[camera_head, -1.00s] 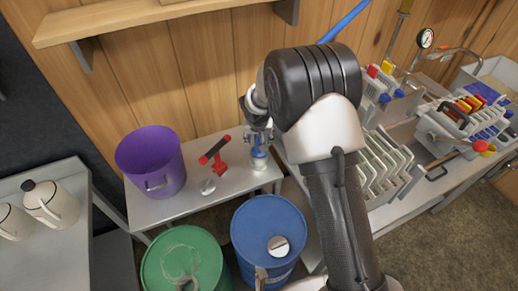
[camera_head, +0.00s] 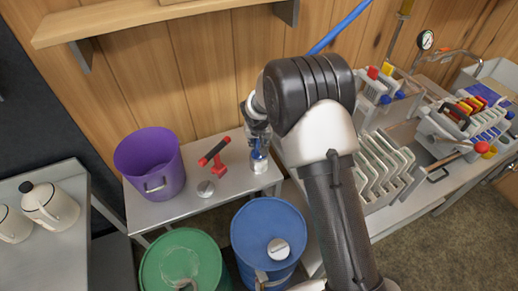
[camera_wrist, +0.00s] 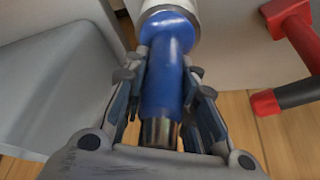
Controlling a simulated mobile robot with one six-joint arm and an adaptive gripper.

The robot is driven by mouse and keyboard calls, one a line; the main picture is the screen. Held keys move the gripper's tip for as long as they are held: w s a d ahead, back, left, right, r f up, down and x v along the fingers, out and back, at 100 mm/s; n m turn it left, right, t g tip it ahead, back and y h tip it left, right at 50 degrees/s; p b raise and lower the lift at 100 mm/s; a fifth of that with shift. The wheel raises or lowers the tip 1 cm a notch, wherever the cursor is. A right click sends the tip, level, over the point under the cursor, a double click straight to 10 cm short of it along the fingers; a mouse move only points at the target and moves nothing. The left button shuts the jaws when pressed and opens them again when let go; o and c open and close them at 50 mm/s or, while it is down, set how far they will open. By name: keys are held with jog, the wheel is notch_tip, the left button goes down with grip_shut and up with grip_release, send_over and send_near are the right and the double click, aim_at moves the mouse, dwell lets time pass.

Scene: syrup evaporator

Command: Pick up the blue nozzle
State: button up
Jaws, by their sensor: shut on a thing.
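The blue nozzle (camera_wrist: 166,82) stands between the two fingers of my gripper (camera_wrist: 167,72) in the wrist view, with a metal tip toward the palm. My gripper is shut on it, one finger on each side. The nozzle's far end meets a white cylinder with a metallic rim (camera_wrist: 170,8); I cannot tell whether it sits inside it. In the head view the nozzle (camera_head: 259,149) shows as a small blue patch below my gripper (camera_head: 258,144), above the small table's right end. My arm hides part of that area.
A red tool with a black bar (camera_head: 216,153) lies close left of the nozzle. Blue (camera_head: 268,232) and green (camera_head: 181,260) drums stand in front. White racks (camera_head: 378,165) stand right.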

grip_shut()
jog(key=shift+r, duration=0.1)
jog(key=shift+r, duration=0.35)
notch_tip(320, 180, up, 19)
jog(key=p, duration=0.6)
jog(key=shift+d, duration=0.1)
